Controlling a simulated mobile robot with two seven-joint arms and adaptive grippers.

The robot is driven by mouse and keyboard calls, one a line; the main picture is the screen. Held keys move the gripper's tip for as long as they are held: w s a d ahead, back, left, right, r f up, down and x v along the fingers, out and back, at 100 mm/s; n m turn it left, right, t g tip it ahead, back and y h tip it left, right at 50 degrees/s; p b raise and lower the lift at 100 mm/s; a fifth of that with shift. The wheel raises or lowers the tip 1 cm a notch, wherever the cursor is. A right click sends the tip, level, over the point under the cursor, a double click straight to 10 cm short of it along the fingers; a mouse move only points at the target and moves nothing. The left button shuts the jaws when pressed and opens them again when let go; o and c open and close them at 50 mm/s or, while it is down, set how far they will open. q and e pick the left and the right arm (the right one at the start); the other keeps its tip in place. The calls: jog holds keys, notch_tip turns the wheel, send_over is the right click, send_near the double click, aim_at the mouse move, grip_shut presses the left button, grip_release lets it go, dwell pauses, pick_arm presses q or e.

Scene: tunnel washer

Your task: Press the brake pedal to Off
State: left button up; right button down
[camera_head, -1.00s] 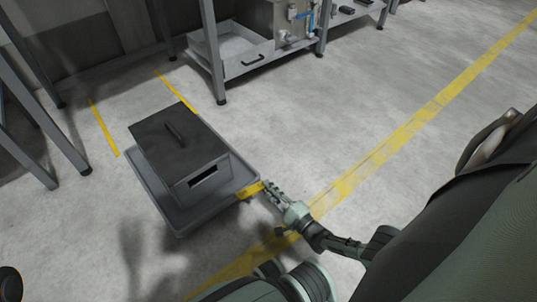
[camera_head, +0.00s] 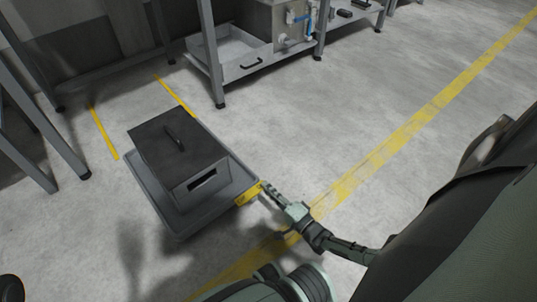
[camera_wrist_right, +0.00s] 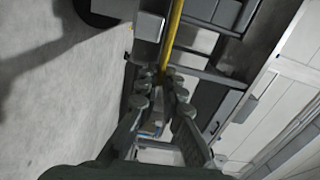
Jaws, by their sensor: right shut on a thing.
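The brake pedal (camera_head: 249,194) is a small yellow bar at the right corner of a low grey cart (camera_head: 167,222) on the floor. In the right wrist view the yellow bar (camera_wrist_right: 172,32) runs from the top edge down towards the fingertips. My right gripper (camera_head: 265,187) reaches the pedal's outer end from the right, its fingers close together and shut on it. The same gripper (camera_wrist_right: 157,84) shows in the right wrist view, its fingers partly hiding the bar's end. The pedal's pivot and any Off marking cannot be made out. My left gripper is out of view.
A dark lidded box (camera_head: 180,150) with a handle stands on the cart. Behind is a metal bench (camera_head: 218,95) with a drawer. Table legs (camera_head: 40,125) stand at the left. Yellow lines (camera_head: 400,135) mark the floor, which is clear on the right.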

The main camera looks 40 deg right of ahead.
jog(key=shift+a+r+n, duration=0.1)
jog(key=shift+r+n, duration=0.25)
jog(key=shift+n, duration=0.4)
jog(key=shift+a+r+n, duration=0.1)
jog(key=shift+r+n, duration=0.25)
jog(key=shift+n, duration=0.4)
jog(key=c, duration=1.7)
grip_release()
jog(key=shift+s, duration=0.1)
jog(key=s, duration=0.4)
jog(key=s+d, duration=0.1)
jog(key=s, duration=0.6)
jog(key=shift+s+d, duration=0.15)
jog(key=shift+s, duration=0.25)
